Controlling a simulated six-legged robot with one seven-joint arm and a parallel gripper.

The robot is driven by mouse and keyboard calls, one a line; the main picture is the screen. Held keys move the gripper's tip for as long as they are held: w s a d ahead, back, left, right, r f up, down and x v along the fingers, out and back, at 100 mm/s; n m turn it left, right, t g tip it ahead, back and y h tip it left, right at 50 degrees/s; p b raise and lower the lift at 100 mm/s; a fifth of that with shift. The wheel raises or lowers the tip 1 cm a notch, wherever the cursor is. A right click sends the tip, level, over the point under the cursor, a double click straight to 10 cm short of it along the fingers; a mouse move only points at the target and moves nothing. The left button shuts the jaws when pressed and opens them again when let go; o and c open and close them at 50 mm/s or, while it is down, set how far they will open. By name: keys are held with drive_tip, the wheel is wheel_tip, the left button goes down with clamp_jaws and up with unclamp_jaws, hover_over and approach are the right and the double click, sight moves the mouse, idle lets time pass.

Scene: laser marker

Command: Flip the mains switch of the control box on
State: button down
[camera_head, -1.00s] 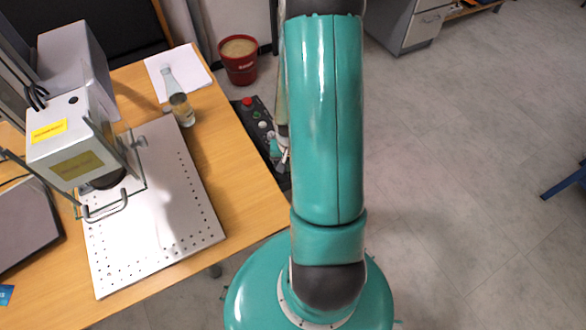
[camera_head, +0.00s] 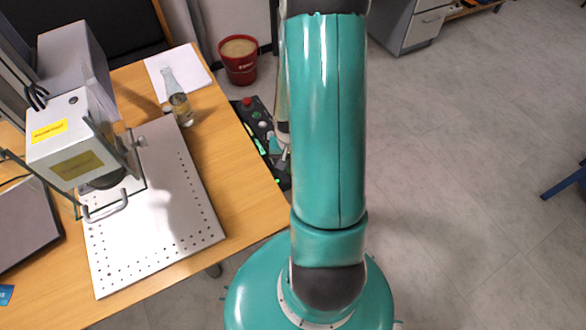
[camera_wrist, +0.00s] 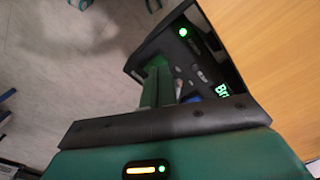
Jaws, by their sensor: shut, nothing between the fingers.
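The control box (camera_head: 254,118) is a dark panel at the right edge of the table, with a red button (camera_head: 247,101) at its far end. Green lights glow on it. In the wrist view the control box (camera_wrist: 205,58) shows a lit green lamp (camera_wrist: 183,32) and a lit green display (camera_wrist: 222,90). I cannot make out the mains switch; my fingers cover part of the panel. My gripper (camera_wrist: 158,70) is shut and empty, with its green fingers over or against the panel; contact cannot be told. In the head view my gripper (camera_head: 281,150) is partly hidden by my arm.
The wooden table (camera_head: 235,180) holds a laser marker (camera_head: 70,140) above a perforated plate (camera_head: 190,225), a glass bottle (camera_head: 180,106), paper (camera_head: 190,62) and a laptop (camera_head: 22,225). A red bucket (camera_head: 239,65) stands beyond. The floor to the right is open.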

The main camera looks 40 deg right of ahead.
drive_tip(key=shift+r, duration=2.4)
wheel_tip(320, 180, up, 11)
drive_tip(key=n+t+h, duration=0.1)
drive_tip(key=n, duration=0.1)
hover_over(289, 171)
drive_tip(key=w+a, duration=0.3)
drive_tip(key=a, duration=0.2)
drive_tip(key=a+r+n+t, duration=0.2)
drive_tip(key=a+r, duration=0.4)
drive_tip(key=r, duration=0.3)
drive_tip(key=s+a+r+n+t, duration=0.1)
drive_tip(key=s+a+r+n, duration=0.1)
drive_tip(key=s+a+r, duration=0.2)
drive_tip(key=s+a+r+n+t+y, duration=0.1)
drive_tip(key=s+a+r+n, duration=0.2)
drive_tip(key=a+r, duration=0.4)
drive_tip(key=shift+s+a+r+t, duration=0.35)
drive_tip(key=shift+s+r, duration=0.15)
drive_tip(key=shift+r, duration=0.25)
